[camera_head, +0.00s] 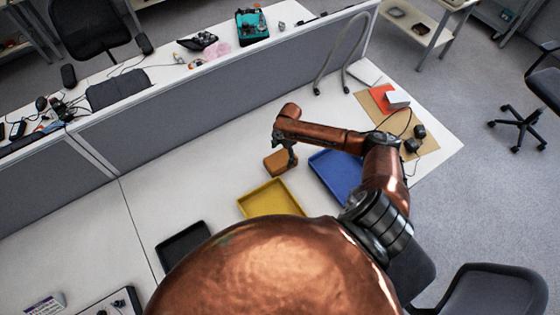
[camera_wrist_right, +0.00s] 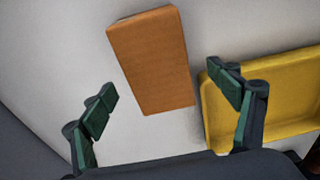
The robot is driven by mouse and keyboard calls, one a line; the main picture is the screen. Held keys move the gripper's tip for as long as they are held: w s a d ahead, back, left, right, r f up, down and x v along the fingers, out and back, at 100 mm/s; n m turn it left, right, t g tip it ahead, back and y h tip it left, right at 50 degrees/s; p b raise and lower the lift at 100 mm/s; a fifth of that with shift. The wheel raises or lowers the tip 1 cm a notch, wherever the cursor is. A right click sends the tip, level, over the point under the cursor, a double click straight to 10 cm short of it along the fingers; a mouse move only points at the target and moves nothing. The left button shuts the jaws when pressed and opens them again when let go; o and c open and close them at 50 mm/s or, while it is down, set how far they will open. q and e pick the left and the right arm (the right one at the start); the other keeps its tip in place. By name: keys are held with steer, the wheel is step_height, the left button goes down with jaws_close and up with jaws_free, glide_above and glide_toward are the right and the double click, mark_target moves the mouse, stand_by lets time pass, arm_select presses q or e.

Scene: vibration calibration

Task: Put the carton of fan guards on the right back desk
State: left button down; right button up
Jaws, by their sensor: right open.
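A plain orange-brown carton (camera_head: 276,163) lies on the white front desk (camera_head: 185,190), left of the blue tray and just behind the yellow tray. No label on it can be read. In the right wrist view the carton (camera_wrist_right: 150,60) lies ahead of the fingertips. My right gripper (camera_head: 289,157) is over the carton's right side; in the wrist view its fingers (camera_wrist_right: 162,86) are spread wide with nothing between the pads. Behind a grey partition, the right part of the back desk (camera_head: 272,35) shows. My left gripper is out of view.
A yellow tray (camera_head: 243,205), a blue tray (camera_head: 322,172) and a black tray (camera_head: 160,252) stand on the front desk. The grey partition (camera_head: 220,97) separates front and back desks. A teal device (camera_head: 252,26) and tools stand on the back desk. A bent grey tube (camera_head: 322,65) rises near the partition's right end.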

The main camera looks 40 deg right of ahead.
mark_target(281, 158)
steer(key=f, duration=0.3)
steer(key=shift+w+a+f, duration=0.2)
steer(key=shift+w+f, duration=0.05)
steer(key=shift+f, duration=0.45)
steer(key=c, duration=1.7)
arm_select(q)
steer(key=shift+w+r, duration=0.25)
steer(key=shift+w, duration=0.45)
arm_select(e)
steer(key=shift+o, duration=0.2)
steer(key=shift+r, duration=0.1)
steer(key=shift+r, duration=0.55)
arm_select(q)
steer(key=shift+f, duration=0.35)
arm_select(e)
steer(key=s+a+r, duration=0.8)
steer(key=s+r, duration=0.3)
steer(key=shift+a+r, duration=0.4)
